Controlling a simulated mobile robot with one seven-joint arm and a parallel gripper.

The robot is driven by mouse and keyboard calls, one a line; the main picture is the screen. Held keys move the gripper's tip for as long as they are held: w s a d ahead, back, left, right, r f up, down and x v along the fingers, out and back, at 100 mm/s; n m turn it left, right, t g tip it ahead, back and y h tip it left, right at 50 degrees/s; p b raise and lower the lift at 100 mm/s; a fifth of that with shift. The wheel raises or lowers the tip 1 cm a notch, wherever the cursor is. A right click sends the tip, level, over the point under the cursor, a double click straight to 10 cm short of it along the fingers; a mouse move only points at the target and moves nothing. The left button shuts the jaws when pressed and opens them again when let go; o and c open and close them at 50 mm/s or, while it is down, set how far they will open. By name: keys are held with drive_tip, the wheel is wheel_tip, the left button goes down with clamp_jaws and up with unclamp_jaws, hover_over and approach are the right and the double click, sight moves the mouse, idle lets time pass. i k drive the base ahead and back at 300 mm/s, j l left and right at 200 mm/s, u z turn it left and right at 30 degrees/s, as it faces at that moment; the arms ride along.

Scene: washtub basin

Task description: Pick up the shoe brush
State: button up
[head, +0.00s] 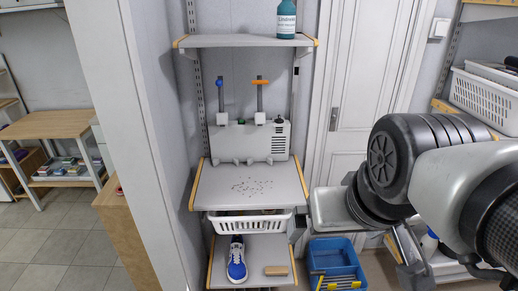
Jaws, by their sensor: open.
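A small tan block-shaped brush (276,270), which looks like the shoe brush, lies on the lowest shelf (260,248) of the wall rack. A blue shoe with a white sole (237,262) stands to its left on the same shelf. The brush's bristles cannot be made out. My gripper (408,262) is at the lower right, pointing down, well to the right of the brush and apart from it. It is open with nothing visible in it; my arm partly hides it.
A white basket (250,224) sits just above the lowest shelf. A blue crate (335,262) with items stands right of the shelf. A grey basin (333,208) lies behind it, near my arm. A wooden panel (128,235) and wall bound the left side.

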sight(270, 271)
drive_tip(key=i+j+z, duration=0.6)
drive_tip(key=j, duration=0.35)
drive_tip(key=i, duration=0.1)
